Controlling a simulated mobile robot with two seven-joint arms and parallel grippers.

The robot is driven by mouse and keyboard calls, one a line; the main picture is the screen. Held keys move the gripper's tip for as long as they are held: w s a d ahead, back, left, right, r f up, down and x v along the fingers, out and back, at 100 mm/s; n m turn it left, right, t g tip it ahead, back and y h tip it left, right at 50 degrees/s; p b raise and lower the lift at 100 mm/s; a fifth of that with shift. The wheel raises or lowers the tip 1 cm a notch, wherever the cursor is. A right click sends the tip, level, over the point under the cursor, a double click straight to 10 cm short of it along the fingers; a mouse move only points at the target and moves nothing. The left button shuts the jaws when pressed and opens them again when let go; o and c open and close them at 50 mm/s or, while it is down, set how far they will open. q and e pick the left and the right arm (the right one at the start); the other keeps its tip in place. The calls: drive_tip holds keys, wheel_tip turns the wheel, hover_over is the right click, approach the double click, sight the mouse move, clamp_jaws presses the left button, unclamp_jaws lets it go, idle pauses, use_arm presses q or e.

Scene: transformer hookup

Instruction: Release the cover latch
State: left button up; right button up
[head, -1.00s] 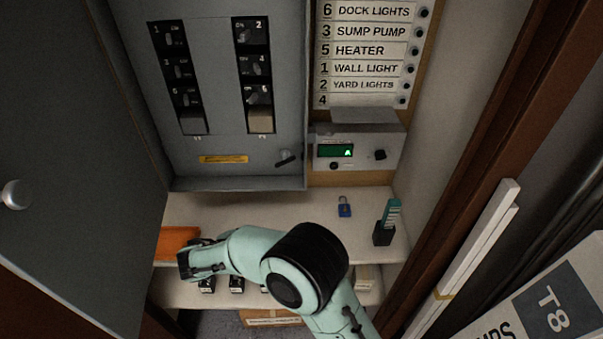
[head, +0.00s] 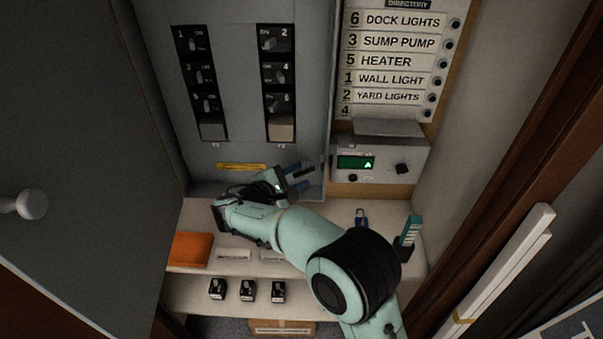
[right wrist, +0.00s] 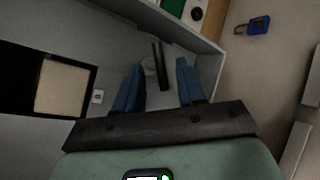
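The cover latch is a small dark lever on the grey panel cover (head: 205,165), near its lower right corner. In the right wrist view the latch (right wrist: 160,68) stands out from a round base, between my blue fingertips. The fingers are apart on either side of it, and I see a gap to each. My right gripper (head: 298,178) is open in front of the panel's lower right corner and hides part of the latch in the head view. The latch's exact angle is hard to read. My left gripper is out of view.
A control box (head: 380,160) with a green display is right of the panel. A blue padlock (head: 361,218), a teal item in a black holder (head: 408,238) and an orange object (head: 189,249) are on the shelf. The open grey door (head: 65,130) fills the left.

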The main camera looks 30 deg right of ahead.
drive_tip(key=shift+x, duration=1.2)
clamp_jaws()
drive_tip(key=shift+y, duration=0.3)
drive_tip(key=shift+s+d+r+m+t+y+b, duration=0.1)
drive_tip(key=shift+m+t+y+b, duration=0.1)
drive_tip(key=shift+m+y+b, duration=0.65)
drive_tip(key=shift+d+m+t+y+b, duration=0.1)
drive_tip(key=shift+m+t+y+b, duration=0.1)
drive_tip(key=shift+m+y+b, duration=0.65)
drive_tip(key=shift+a, duration=0.1)
